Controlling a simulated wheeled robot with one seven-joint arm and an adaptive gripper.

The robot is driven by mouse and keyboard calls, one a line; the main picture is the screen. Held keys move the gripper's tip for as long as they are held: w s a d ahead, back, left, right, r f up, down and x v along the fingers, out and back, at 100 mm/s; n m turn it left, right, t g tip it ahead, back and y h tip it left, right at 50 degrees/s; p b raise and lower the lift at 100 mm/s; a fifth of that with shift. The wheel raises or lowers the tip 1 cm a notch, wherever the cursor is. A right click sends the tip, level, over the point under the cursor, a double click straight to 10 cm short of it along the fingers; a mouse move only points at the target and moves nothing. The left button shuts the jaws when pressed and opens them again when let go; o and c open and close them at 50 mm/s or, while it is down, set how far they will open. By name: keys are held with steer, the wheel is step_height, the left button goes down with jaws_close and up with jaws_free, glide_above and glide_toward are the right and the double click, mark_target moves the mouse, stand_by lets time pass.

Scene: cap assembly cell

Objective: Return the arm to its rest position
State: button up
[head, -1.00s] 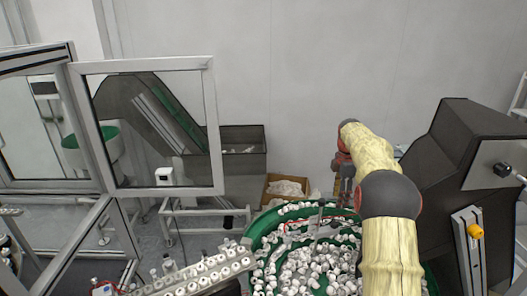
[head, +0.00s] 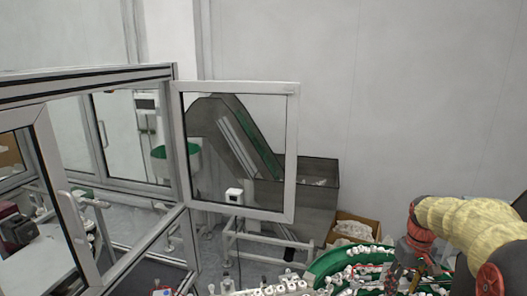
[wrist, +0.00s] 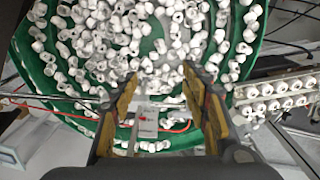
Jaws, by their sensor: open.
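My gripper (wrist: 160,115) is open in the wrist view, with its two yellow-padded fingers spread apart and nothing between them. It hangs above a green round bowl (wrist: 60,75) full of white caps (wrist: 105,35). In the head view my arm comes in from the right edge, and my gripper (head: 405,275) points down over the green bowl (head: 330,262); its fingertips are hard to make out there.
A row of white caps on a rail (wrist: 275,100) runs beside the bowl. A framed glass door (head: 290,150) stands open at left centre. A grey hopper (head: 320,190) and a cardboard box (head: 370,222) stand behind. The wall behind is bare.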

steer(key=s+a+f+t+b, duration=0.2)
steer(key=s+a+b, duration=0.6)
steer(key=s, duration=0.5)
steer(key=s+a+f+t+b, duration=0.3)
steer(key=s+a+f+b, duration=0.2)
steer(key=s+a, duration=0.8)
steer(key=b, duration=0.2)
steer(key=shift+s+a+m+b, duration=0.15)
steer(key=shift+m+b, duration=0.2)
steer(key=shift+m, duration=0.05)
